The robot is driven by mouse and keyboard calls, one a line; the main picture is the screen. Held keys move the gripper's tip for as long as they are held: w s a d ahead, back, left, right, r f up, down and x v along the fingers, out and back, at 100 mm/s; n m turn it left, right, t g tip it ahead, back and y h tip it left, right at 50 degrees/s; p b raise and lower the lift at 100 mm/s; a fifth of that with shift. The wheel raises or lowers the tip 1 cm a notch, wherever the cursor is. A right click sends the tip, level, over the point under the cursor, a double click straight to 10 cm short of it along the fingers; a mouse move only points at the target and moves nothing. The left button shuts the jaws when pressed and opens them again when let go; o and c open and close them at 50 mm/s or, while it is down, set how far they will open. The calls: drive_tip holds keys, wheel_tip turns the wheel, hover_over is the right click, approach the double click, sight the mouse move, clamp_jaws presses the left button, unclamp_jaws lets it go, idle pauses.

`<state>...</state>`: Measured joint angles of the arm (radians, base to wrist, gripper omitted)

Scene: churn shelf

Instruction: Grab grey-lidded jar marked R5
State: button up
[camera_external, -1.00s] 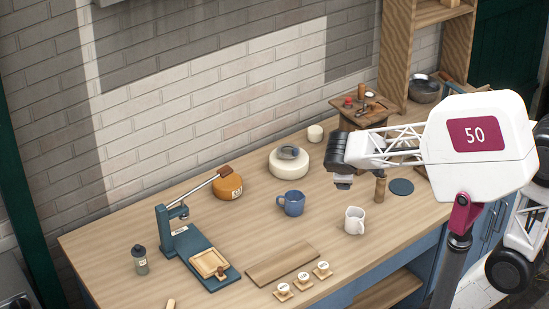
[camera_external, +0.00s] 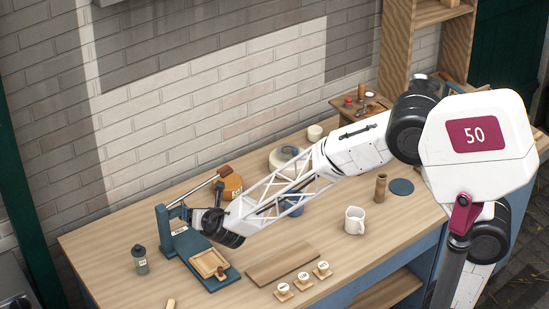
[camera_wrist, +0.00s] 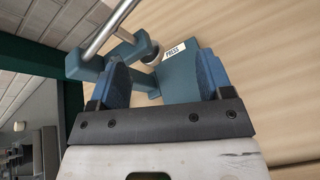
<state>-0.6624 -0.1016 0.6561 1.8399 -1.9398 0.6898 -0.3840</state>
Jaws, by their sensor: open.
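A small dark grey jar with a grey lid (camera_external: 140,260) stands upright at the left end of the wooden worktop, left of the blue press. It bears a pale label that is too small to read. My gripper (camera_external: 197,216) is above the press, to the right of the jar and higher than it. In the wrist view my gripper (camera_wrist: 163,82) shows two blue fingers spread apart with nothing held between them. The jar cannot be made out in the wrist view.
The blue press (camera_external: 205,258), with a long handle and a wooden plate, stands close beneath my gripper; it also shows in the wrist view (camera_wrist: 180,80). A white mug (camera_external: 355,221), a wooden board (camera_external: 282,266) and several round-topped tokens lie to the right. My arm partly hides a blue mug.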

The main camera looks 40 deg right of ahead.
sight(146, 264)
drive_tip(key=s+a+f+n+y, duration=0.1)
drive_tip(key=a+f+n, duration=0.2)
drive_tip(key=a, duration=0.3)
drive_tip(key=s+a+f+n+y, duration=0.1)
drive_tip(key=a+f+n+y, duration=0.1)
drive_tip(key=a, duration=0.3)
drive_tip(key=s+a+f+n+y, duration=0.1)
drive_tip(key=a+f+n+y, duration=0.1)
drive_tip(key=a+f+n, duration=0.2)
drive_tip(key=shift+s+a+f, duration=0.15)
drive_tip(key=shift+a+f, duration=0.05)
drive_tip(key=shift+a, duration=0.5)
drive_tip(key=shift+s+a+f, duration=0.1)
drive_tip(key=shift+a+f, duration=0.1)
drive_tip(key=shift+a, duration=0.45)
drive_tip(key=shift+w, duration=0.15)
drive_tip(key=shift+x, duration=1.15)
drive_tip(key=shift+f, duration=0.1)
drive_tip(key=shift+x, duration=2.6)
drive_tip(key=shift+a, duration=0.1)
